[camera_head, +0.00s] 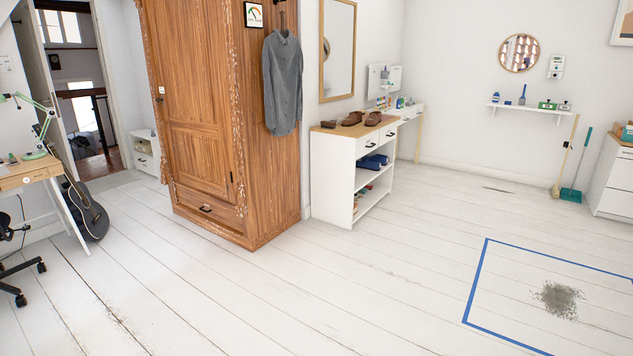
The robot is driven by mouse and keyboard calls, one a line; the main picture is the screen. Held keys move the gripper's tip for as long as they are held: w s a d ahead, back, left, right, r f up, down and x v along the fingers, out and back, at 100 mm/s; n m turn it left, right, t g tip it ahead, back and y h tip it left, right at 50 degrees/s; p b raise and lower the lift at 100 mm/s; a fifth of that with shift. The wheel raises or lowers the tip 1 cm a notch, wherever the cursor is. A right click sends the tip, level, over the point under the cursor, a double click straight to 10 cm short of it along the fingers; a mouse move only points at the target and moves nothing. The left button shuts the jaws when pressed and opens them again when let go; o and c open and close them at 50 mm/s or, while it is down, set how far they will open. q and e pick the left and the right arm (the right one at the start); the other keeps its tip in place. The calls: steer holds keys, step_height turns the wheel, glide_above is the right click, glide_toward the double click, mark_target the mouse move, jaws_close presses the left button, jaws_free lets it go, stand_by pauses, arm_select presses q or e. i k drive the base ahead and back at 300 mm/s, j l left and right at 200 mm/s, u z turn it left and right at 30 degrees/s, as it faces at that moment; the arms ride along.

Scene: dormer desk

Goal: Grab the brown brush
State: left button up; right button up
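A small brown object (328,124) lies near the left front corner of the white cabinet's wooden top (345,129). It may be the brown brush, but it is too small to tell for sure. Brown shoes (373,118) stand on the same top, to its right. A long-handled broom (565,155) with a tan handle leans against the far right wall, bristles at the floor. Neither of my grippers is in view.
A wooden wardrobe (195,110) stands left of the cabinet. A green dustpan (571,194) is beside the broom. Blue tape (474,278) outlines a floor area with a dirt pile (559,299). A desk (28,172) and guitar (88,212) are at left. The middle floor is clear.

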mark_target(330, 125)
steer(key=i, duration=0.95)
steer(key=i+z, duration=0.1)
steer(key=i, duration=0.85)
steer(key=i+j, duration=0.15)
steer(key=i, duration=0.75)
steer(key=i+j+z, duration=0.1)
steer(key=i, duration=0.85)
